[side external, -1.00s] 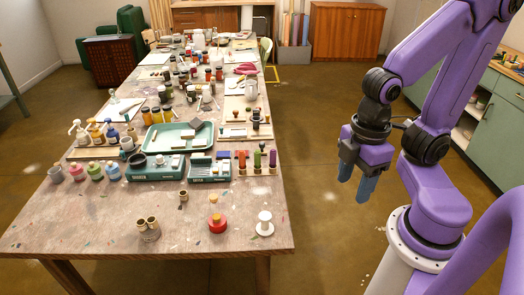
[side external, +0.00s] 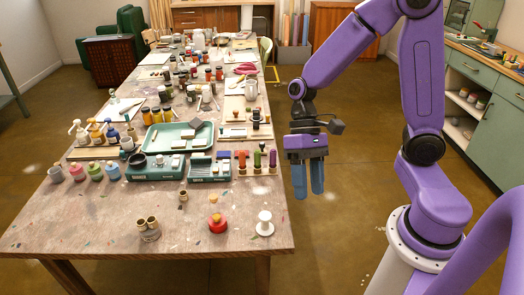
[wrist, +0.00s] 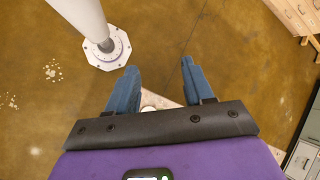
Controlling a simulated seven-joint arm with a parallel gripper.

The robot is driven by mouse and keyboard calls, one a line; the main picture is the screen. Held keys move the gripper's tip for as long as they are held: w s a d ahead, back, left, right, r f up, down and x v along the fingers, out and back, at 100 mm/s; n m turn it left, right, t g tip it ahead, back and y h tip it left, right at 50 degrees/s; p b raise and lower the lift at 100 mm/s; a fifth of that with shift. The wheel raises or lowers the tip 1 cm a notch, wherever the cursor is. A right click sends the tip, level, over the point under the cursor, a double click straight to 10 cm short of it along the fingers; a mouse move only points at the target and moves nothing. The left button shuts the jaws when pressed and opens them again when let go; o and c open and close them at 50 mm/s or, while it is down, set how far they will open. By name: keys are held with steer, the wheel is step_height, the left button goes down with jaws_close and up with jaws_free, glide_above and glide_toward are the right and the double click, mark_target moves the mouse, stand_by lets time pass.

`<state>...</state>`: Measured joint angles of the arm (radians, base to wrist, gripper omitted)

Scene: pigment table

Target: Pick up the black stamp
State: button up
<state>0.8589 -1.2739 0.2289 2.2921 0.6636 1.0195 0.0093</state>
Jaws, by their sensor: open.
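My gripper (side external: 308,194) is open and empty, with its two blue fingers pointing down. It hangs over the floor just off the right edge of the table. In the wrist view the open fingers (wrist: 159,68) have mostly floor between them. A small dark-topped piece (side external: 256,117) on a board by the table's right edge may be the black stamp, but it is too small to be sure.
A white spool (side external: 264,225) and a red-based piece (side external: 217,224) stand near the table's front. Teal trays (side external: 208,171) lie left of the handled pieces. Jars and bottles crowd the far table (side external: 85,220). Floor is free right of the table.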

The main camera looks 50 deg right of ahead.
steer(key=w+d+f+m+t+y, duration=0.1)
steer(key=w+d+f+m+y, duration=0.15)
steer(key=w+m, duration=0.3)
steer(key=w+d+f+m+t+y, duration=0.1)
steer(key=w+m+t+y, duration=0.1)
steer(key=w+m+y, duration=0.3)
steer(key=m+t+h, duration=0.7)
steer(key=m+t, duration=0.8)
steer(key=m, duration=0.5)
glide_toward(262, 143)
steer(key=w+f, duration=0.1)
steer(key=w, duration=0.1)
steer(key=w+a+f, duration=0.1)
steer(key=w+f, duration=0.1)
steer(key=shift+a+r+x, duration=0.1)
steer(key=shift+r+x, duration=0.05)
steer(key=shift+x, duration=1.2)
steer(key=shift+a+r+x, duration=0.15)
steer(key=shift+x, duration=1.2)
steer(key=shift+c, duration=0.4)
jaws_close()
